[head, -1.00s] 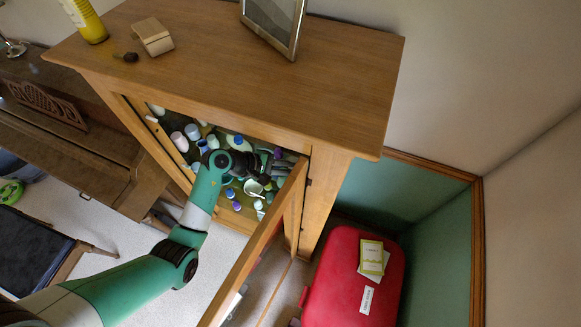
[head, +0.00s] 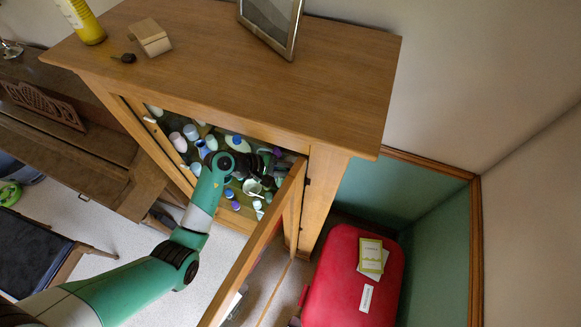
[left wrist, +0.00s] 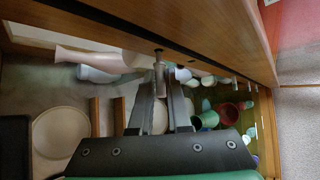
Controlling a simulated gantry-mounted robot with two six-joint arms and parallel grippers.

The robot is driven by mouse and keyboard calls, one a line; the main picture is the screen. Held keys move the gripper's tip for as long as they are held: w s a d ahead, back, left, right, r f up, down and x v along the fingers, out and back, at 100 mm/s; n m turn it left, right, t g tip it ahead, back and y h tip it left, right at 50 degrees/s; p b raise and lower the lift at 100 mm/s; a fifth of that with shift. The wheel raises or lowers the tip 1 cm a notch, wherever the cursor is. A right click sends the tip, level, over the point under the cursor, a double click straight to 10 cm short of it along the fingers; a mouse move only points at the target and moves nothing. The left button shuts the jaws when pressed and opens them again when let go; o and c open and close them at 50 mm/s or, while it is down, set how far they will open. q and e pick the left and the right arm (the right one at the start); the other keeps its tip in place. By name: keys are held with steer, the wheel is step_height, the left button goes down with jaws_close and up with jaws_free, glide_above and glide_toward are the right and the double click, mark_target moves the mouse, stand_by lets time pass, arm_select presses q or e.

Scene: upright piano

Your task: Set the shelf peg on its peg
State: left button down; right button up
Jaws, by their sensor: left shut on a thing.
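In the left wrist view a small pale grey shelf peg (left wrist: 160,78) sits between the tips of my left gripper (left wrist: 161,94), which is shut on it. The peg's far end meets or nearly meets the edge of a wooden cabinet panel (left wrist: 210,40); I cannot tell whether it touches or sits in a hole. In the head view my left gripper (head: 268,166) is inside the open cabinet (head: 325,200), partly hidden by the door and the dark interior. The peg cannot be made out there. My right gripper is not in view.
Several bottles and cups (head: 230,142) crowd the cabinet around my gripper. The open cabinet door (head: 255,250) stands close beside my arm. A red suitcase (head: 345,275) stands to the right. A picture frame (head: 270,22) and small items stand on the cabinet top.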

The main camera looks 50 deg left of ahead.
arm_select(q)
steer(key=shift+w+d, duration=0.15)
steer(key=shift+d, duration=0.3)
steer(key=shift+p, duration=0.3)
stand_by(1.2)
steer(key=shift+w+d, duration=0.2)
steer(key=shift+d, duration=0.2)
stand_by(0.4)
steer(key=c, duration=0.8)
jaws_free()
steer(key=v, duration=1.1)
steer(key=shift+s+r, duration=0.15)
steer(key=shift+s, duration=0.15)
